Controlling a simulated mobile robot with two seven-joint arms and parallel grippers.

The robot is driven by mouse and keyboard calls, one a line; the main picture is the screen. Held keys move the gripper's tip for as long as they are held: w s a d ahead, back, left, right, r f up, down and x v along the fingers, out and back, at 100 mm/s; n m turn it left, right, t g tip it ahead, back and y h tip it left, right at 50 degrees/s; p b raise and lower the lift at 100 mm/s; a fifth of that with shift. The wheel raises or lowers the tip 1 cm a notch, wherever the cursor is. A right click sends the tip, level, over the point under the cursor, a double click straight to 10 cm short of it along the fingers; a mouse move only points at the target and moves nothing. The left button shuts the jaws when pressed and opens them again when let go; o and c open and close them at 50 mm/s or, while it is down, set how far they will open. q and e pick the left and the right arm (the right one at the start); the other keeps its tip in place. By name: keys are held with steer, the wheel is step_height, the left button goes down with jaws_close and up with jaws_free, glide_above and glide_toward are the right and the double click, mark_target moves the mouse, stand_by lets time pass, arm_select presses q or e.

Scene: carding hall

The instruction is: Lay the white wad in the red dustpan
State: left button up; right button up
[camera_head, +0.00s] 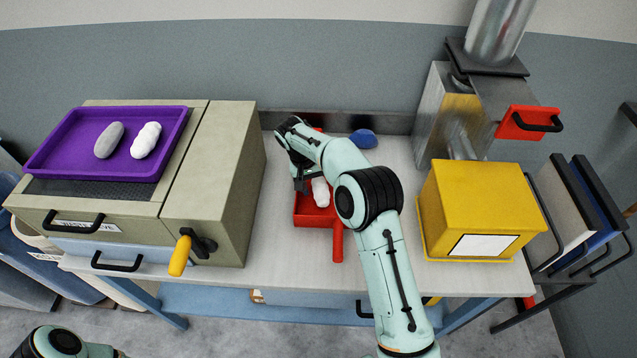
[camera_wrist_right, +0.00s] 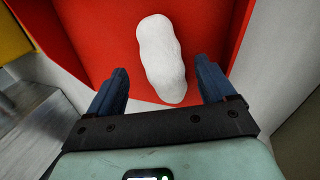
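A white wad (camera_head: 320,192) lies in the red dustpan (camera_head: 312,220) on the bench. In the right wrist view the wad (camera_wrist_right: 160,55) rests on the red pan floor (camera_wrist_right: 95,35), its near end between my fingers. My right gripper (camera_head: 303,184) is over the dustpan. Its two dark fingers are wide apart, with a gap on each side of the wad. Part of the dustpan and wad is hidden by my right arm in the head view. Another white wad (camera_head: 146,140) lies in the purple tray (camera_head: 70,167). My left gripper is out of view.
A grey wad (camera_head: 109,139) shares the purple tray on the beige machine (camera_head: 217,170) at left. A blue lump (camera_head: 363,138) lies behind the dustpan. A yellow box (camera_head: 480,205) stands right. The dustpan handle (camera_head: 338,245) points to the bench front.

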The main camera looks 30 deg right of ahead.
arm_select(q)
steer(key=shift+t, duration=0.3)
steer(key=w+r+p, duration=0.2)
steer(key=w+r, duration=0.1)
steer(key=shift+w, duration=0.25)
arm_select(e)
steer(key=v, duration=1.3)
steer(key=shift+r, duration=0.2)
